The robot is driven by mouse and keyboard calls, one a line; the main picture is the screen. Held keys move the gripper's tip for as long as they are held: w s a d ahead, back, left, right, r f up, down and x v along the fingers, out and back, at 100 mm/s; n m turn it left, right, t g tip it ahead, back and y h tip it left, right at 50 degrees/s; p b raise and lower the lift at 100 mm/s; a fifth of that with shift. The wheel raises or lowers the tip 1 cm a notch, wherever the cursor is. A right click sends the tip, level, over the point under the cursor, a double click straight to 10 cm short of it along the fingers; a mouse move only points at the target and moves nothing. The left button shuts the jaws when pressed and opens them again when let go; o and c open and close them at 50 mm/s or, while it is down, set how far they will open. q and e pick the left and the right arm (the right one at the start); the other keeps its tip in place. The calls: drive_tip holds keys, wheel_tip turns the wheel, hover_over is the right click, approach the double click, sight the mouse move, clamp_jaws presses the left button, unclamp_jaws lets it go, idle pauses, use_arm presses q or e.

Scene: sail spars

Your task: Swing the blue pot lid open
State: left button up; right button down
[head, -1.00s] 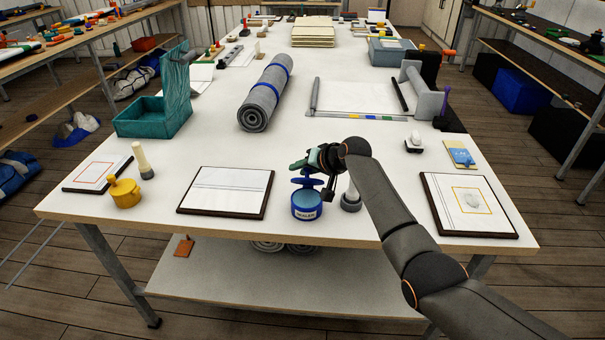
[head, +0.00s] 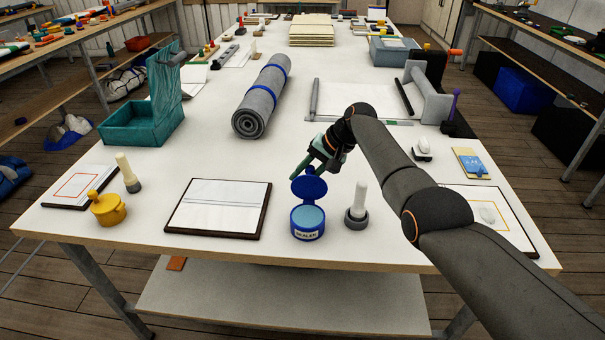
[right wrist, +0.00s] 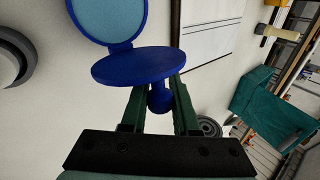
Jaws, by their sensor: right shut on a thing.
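The blue pot (head: 307,225) stands near the table's front edge, a white label on its front and light blue showing inside. Its blue lid (head: 309,188) is tipped up at the pot's far side, about upright, so the pot is open. In the right wrist view the lid (right wrist: 145,66) joins the pot's rim (right wrist: 75,15) by a small hinge piece. My right gripper (head: 308,168) is behind the lid, and its green fingers (right wrist: 160,98) are shut on the lid's round knob (right wrist: 160,101). My left gripper is not in view.
A white-handled tool in a grey cup (head: 357,205) stands close right of the pot. A framed sheet (head: 218,208) lies to its left, a yellow pot (head: 107,209) farther left. A grey roll (head: 262,95) lies behind. Free white table lies between roll and pot.

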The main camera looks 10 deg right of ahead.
idle(0.3)
drive_tip(key=c, duration=0.7)
unclamp_jaws()
drive_tip(key=shift+o, duration=0.2)
drive_tip(key=shift+s+d+r+p, duration=0.1)
drive_tip(key=shift+d+r+p, duration=0.25)
drive_tip(key=shift+r+p, duration=0.25)
drive_tip(key=v, duration=1.1)
drive_tip(key=shift+s, duration=0.15)
